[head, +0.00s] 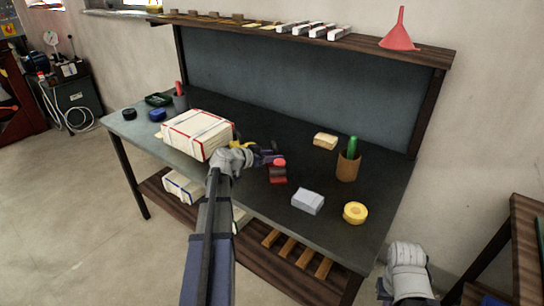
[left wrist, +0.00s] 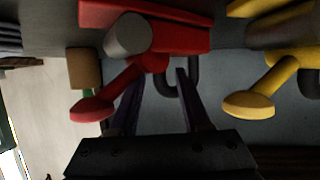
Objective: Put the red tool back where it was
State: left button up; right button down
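The red tool (head: 278,179) is on the dark workbench top, just right of my left gripper in the head view. In the left wrist view the red tool (left wrist: 185,38) has a long red body, a grey round part and an angled arm with a red knob. My left gripper (head: 268,156) reaches over the bench from the front. In the left wrist view its two dark fingers (left wrist: 160,90) stand apart, with the red tool at their tips; I see no firm grip. My right arm shows at the lower right of the head view, but its fingers do not.
A yellow tool (left wrist: 270,90) lies close beside the red one. A white box (head: 198,135) stands left of the gripper. A grey block (head: 308,202), yellow tape roll (head: 355,212), brown cup (head: 348,168) and sponge (head: 325,141) are to the right. A shelf (head: 350,41) runs above.

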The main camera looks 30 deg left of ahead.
pick_arm(q)
jog(key=shift+s+r, duration=0.15)
jog(key=shift+r, duration=0.05)
jog(key=p+v, duration=0.4)
jog(key=v, duration=0.7)
jog(key=shift+s+p, duration=0.3)
jog(key=shift+p, duration=0.1)
jog(key=shift+s, duration=0.1)
